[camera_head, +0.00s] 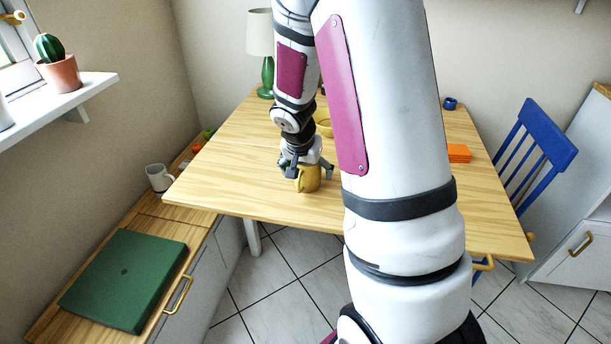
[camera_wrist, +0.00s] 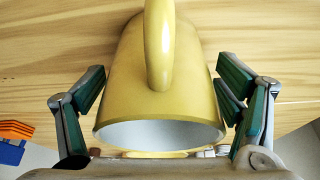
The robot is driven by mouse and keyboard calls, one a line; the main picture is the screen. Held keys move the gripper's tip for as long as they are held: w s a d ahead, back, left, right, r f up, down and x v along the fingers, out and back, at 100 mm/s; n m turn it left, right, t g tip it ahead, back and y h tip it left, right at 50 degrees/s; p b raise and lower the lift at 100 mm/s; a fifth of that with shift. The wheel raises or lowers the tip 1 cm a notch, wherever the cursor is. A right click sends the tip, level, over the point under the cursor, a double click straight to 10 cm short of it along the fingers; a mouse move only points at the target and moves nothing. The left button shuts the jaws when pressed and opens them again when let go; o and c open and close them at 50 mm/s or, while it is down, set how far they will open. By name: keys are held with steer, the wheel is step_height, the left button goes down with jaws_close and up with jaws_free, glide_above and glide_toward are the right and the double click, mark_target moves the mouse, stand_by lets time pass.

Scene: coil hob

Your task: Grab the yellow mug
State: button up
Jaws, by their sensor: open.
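The yellow mug (camera_head: 308,179) stands on the wooden table (camera_head: 232,193) near its front edge. In the wrist view the yellow mug (camera_wrist: 160,95) fills the middle, with its pale inside showing at the rim and its handle toward the top of the picture. My gripper (camera_head: 306,170) is over the mug, pointing down. In the wrist view my gripper (camera_wrist: 160,105) is open, with one finger on each side of the mug. The right finger is very close to the mug wall; I cannot tell whether it touches. A gap shows at the left finger.
A yellow bowl (camera_head: 324,124) is partly hidden behind my arm. A green lamp (camera_head: 267,78) stands at the back. Orange items (camera_head: 459,152) lie on the right, beside a blue chair (camera_head: 535,140).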

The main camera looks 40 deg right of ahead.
steer(key=shift+w+d+f, duration=0.1)
steer(key=shift+d+f, duration=0.05)
steer(key=shift+f, duration=0.3)
steer(key=c, duration=1.2)
steer(key=shift+r, duration=0.15)
